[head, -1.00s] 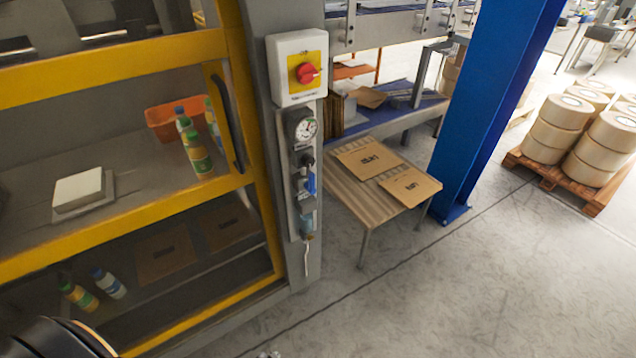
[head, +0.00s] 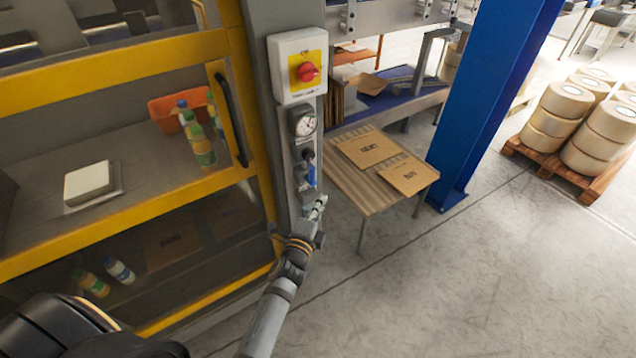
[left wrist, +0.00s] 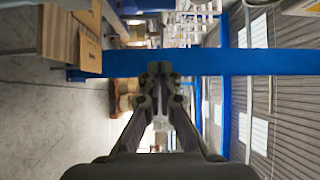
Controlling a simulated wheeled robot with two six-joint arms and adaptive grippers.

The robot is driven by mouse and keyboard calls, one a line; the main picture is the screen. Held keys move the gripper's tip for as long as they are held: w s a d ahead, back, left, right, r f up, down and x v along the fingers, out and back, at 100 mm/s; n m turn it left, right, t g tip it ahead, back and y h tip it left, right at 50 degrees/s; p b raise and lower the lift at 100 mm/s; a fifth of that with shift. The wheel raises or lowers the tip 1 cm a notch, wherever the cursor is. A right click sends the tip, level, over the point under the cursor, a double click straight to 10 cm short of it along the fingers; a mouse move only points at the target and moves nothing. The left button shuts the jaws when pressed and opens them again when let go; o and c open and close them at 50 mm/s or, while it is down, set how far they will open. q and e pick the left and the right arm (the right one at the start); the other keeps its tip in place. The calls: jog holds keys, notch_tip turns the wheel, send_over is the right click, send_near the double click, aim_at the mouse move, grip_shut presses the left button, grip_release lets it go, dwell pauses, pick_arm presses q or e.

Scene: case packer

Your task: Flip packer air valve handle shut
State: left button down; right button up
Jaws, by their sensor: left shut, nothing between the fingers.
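The blue air valve handle (head: 312,176) is on the grey air unit fixed to the machine's post, below the round pressure gauge (head: 305,123). The handle hangs roughly upright in the head view. My left gripper (head: 318,206) is just below the handle, near the lower part of the air unit, and hides some of it. Whether it touches the unit I cannot tell. In the left wrist view the left gripper (left wrist: 158,72) is shut with nothing in it, and the valve does not show there. My right gripper is not in view.
A switch box (head: 299,66) with a red knob sits above the gauge. The yellow-framed door with a black handle (head: 231,120) is to the left. A small table (head: 350,195) with flat cartons stands to the right, then a blue post (head: 480,110). The floor in front is clear.

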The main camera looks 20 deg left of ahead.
aim_at(311, 174)
pick_arm(q)
jog(key=w+b, duration=0.2)
jog(key=w, duration=0.8)
jog(key=a, duration=0.2)
jog(key=s+a+p, duration=0.1)
jog(key=shift+s+a, duration=0.2)
jog(key=shift+a, duration=0.15)
